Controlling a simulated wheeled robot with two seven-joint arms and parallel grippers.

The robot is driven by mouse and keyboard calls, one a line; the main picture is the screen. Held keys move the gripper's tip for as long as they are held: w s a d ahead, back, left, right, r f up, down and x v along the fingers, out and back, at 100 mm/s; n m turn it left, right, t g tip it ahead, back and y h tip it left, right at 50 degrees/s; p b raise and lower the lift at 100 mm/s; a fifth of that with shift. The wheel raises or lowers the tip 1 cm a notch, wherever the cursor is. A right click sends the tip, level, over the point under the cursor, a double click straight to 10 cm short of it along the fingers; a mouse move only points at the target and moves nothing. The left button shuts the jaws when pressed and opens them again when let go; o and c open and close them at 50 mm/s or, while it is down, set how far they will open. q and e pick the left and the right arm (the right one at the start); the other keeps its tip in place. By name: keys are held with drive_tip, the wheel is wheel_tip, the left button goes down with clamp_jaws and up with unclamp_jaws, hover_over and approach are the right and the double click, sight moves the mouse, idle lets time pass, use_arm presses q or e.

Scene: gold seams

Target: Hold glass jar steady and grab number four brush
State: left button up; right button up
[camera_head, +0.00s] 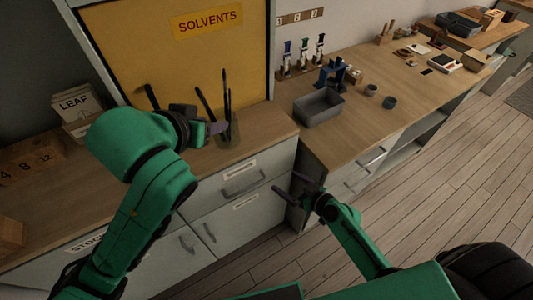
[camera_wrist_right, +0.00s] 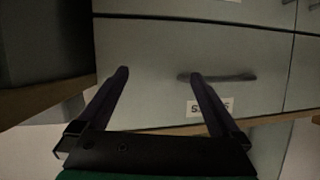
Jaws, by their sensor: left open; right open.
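The glass jar (camera_head: 229,136) stands on the wooden counter below the yellow SOLVENTS cabinet. Several dark brushes (camera_head: 226,92) stick up out of it; no number can be read on any of them. My left gripper (camera_head: 218,127) is open at the jar's left side, its fingers reaching toward the jar; I cannot tell whether they touch it. The left arm hides part of the counter. My right gripper (camera_head: 293,188) is open and empty, low in front of the drawers. In the right wrist view my right gripper (camera_wrist_right: 165,100) shows spread fingers facing a drawer front.
The yellow cabinet (camera_head: 180,60) rises behind the jar. A LEAF box (camera_head: 78,103) stands at left. Drawer handles (camera_head: 243,184) project near my right gripper.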

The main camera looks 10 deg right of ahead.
sight(226, 130)
drive_tip(key=a+r+n+t+y, duration=0.1)
drive_tip(key=a+r+n+y, duration=0.2)
drive_tip(key=r, duration=0.6)
drive_tip(key=a+r+t+y, duration=0.1)
drive_tip(key=a+r+y, duration=0.1)
drive_tip(key=a+r, duration=0.45)
drive_tip(key=x, duration=0.4)
drive_tip(key=d+r+x, duration=0.1)
drive_tip(key=x, duration=0.4)
drive_tip(key=w+x, duration=0.1)
drive_tip(key=x, duration=0.3)
drive_tip(key=shift+w+d+r, duration=0.1)
drive_tip(key=shift+w+r, duration=0.1)
drive_tip(key=shift+r, duration=0.15)
